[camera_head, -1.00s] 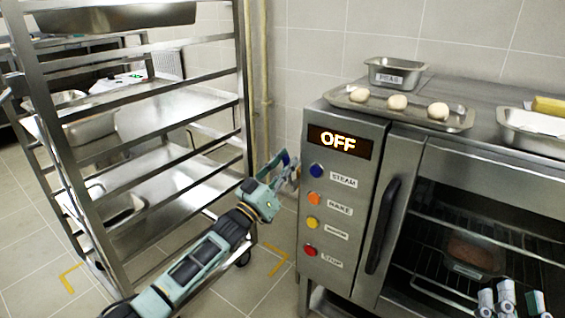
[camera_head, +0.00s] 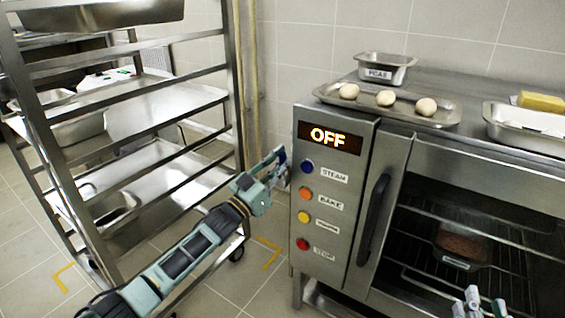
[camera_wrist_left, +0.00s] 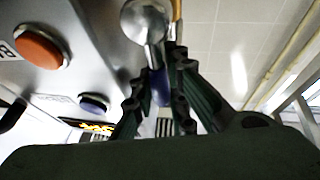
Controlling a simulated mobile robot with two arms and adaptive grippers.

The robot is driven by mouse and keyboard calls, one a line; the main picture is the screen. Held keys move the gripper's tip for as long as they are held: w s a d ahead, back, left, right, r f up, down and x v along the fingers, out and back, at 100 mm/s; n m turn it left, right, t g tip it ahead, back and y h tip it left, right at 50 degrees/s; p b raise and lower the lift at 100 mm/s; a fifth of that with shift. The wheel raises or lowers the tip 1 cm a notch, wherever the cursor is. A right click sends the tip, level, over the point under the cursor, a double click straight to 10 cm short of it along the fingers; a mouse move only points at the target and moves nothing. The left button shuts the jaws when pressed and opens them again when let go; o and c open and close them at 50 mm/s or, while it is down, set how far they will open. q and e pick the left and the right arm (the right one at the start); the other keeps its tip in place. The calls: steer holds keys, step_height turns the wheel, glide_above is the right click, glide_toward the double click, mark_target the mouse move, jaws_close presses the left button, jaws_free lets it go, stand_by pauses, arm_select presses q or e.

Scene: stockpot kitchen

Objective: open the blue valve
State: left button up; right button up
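The blue valve's handle (camera_wrist_left: 160,88) shows as a narrow blue piece between the fingers of my left gripper (camera_wrist_left: 163,75) in the left wrist view. A round metal valve body (camera_wrist_left: 145,22) is just beyond the fingertips. In the head view my left gripper (camera_head: 268,170) is at the left side of the oven, by a small blue piece (camera_head: 281,156), partly hidden by the fingers. The fingers stand on both sides of the handle; I cannot tell whether they press on it. My right gripper (camera_head: 480,304) is at the bottom edge, fingers apart, partly cut off.
The oven (camera_head: 340,240) has a display reading OFF (camera_head: 328,138) and several coloured buttons. A tray with dough balls (camera_head: 450,112) and a small PEAS pan (camera_head: 385,68) are on top. A metal rack (camera_head: 60,160) stands left, close to my left arm. A yellowish pipe (camera_head: 254,80) runs up the wall.

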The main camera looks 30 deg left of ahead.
arm_select(q)
steer(key=o, duration=0.5)
steer(key=shift+c, duration=0.2)
steer(key=shift+d, duration=0.1)
steer(key=v, duration=0.8)
steer(key=shift+f, duration=0.15)
